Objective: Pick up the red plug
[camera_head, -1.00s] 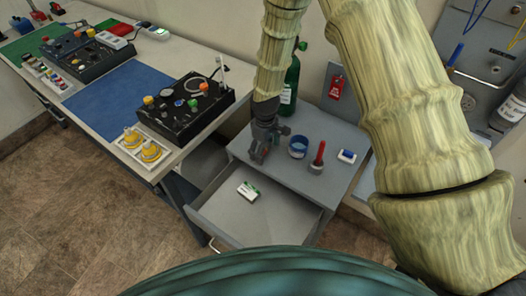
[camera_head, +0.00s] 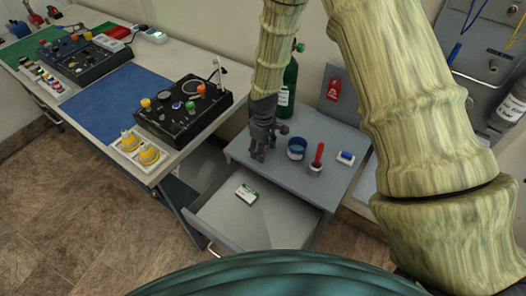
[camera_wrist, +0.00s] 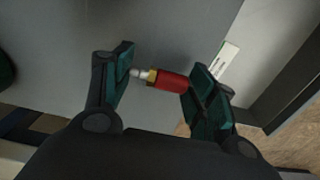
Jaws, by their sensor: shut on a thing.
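The red plug (camera_wrist: 172,81) shows in the wrist view, lying across between my two fingers. It has a brass collar and a pale metal tip that points left. My gripper (camera_wrist: 163,80) is shut on it lengthwise, one finger pad at the metal tip and the other at the red end. In the head view my gripper (camera_head: 258,155) is over the front left part of the grey cabinet top (camera_head: 330,125), above the open drawer's back edge. The plug is too small or hidden to make out there.
The open drawer (camera_head: 285,215) holds a white and green box (camera_head: 246,194). A blue-rimmed cup (camera_head: 296,148), a red-handled item in a holder (camera_head: 318,158) and a small blue-white box (camera_head: 345,157) stand right of my gripper. A green bottle (camera_head: 288,90) stands behind.

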